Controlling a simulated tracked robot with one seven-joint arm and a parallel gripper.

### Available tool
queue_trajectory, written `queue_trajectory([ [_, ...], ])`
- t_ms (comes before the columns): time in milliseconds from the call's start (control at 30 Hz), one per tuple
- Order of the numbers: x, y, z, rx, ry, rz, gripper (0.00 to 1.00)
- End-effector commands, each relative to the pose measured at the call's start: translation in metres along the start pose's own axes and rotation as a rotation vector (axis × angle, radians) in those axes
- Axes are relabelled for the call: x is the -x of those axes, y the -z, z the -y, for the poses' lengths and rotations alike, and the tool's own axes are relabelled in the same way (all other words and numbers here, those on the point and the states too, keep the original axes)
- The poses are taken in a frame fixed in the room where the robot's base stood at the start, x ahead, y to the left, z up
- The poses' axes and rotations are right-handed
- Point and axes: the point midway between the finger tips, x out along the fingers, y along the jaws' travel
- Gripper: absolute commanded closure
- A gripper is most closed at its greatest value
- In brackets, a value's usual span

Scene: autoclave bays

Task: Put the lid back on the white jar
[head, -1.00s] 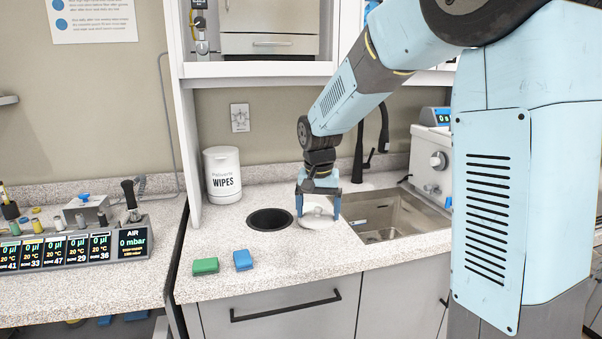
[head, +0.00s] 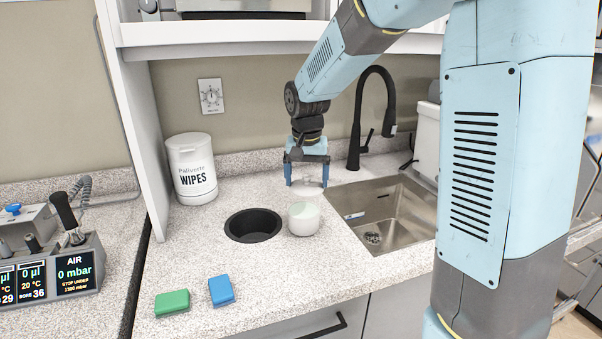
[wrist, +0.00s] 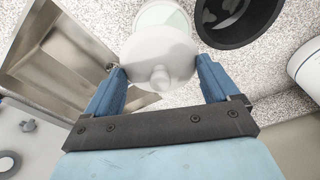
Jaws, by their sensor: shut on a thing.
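The white jar (head: 304,219) stands upright on the counter between the round black opening and the sink. Its top shows pale green and uncovered. My gripper (head: 307,181) points down behind the jar, its blue fingers shut on the white lid (head: 308,190). In the wrist view the round lid (wrist: 158,55) sits between the fingertips, with its knob facing the camera. Part of the jar (wrist: 165,14) shows beyond the lid there, partly covered by it. The lid is apart from the jar in the head view; its exact height is hard to tell.
The black round opening (head: 253,225) is left of the jar, and the steel sink (head: 385,215) with its black tap (head: 357,130) is right. A wipes tub (head: 192,170) stands back left. Green (head: 172,302) and blue (head: 221,290) blocks lie at the front.

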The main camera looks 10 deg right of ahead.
Motion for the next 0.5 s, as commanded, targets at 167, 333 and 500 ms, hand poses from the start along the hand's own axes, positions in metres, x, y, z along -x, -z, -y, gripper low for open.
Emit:
queue_trajectory([
  [167, -0.009, -0.005, 0.008, 0.015, 0.001, 0.002, 0.42],
  [333, -0.023, -0.008, 0.01, 0.021, 0.0, 0.003, 0.42],
  [500, -0.036, -0.01, 0.011, 0.023, 0.001, 0.002, 0.42],
])
